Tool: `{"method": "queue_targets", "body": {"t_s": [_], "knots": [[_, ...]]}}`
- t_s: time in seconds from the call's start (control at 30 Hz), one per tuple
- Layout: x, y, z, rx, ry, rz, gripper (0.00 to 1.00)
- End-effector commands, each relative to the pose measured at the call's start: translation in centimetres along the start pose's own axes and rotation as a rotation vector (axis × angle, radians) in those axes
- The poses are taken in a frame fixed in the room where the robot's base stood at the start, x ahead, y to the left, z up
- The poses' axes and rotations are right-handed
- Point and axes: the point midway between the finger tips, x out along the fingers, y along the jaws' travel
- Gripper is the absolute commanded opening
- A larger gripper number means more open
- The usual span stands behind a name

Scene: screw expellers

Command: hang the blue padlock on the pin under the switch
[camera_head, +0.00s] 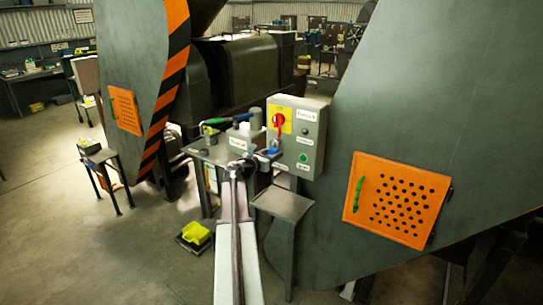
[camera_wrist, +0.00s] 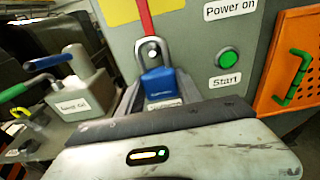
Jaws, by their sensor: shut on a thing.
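The blue padlock (camera_wrist: 158,84) is upright in the wrist view, its silver shackle up, in front of the grey control box (camera_wrist: 190,45). It also shows as a small blue spot in the head view (camera_head: 274,150). A small metal tip (camera_wrist: 152,49) shows inside the shackle loop. I cannot tell whether the pin passes through the shackle.
A green start button (camera_wrist: 228,59) is on the box, right of the padlock. A grey block (camera_wrist: 78,93) with coloured-handled tools stands left. An orange perforated panel (camera_head: 397,198) is at right. A small metal stand (camera_head: 284,204) is below the box. Yellow things (camera_head: 196,233) lie on the floor.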

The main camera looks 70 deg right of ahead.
Motion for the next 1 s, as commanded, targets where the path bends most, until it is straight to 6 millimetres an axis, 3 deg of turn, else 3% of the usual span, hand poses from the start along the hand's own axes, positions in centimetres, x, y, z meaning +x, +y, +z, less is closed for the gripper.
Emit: {"method": "queue_targets", "body": {"t_s": [1.0], "knots": [[2.6, 0.0, 0.3, -0.001, 0.000, 0.000, 0.06]]}}
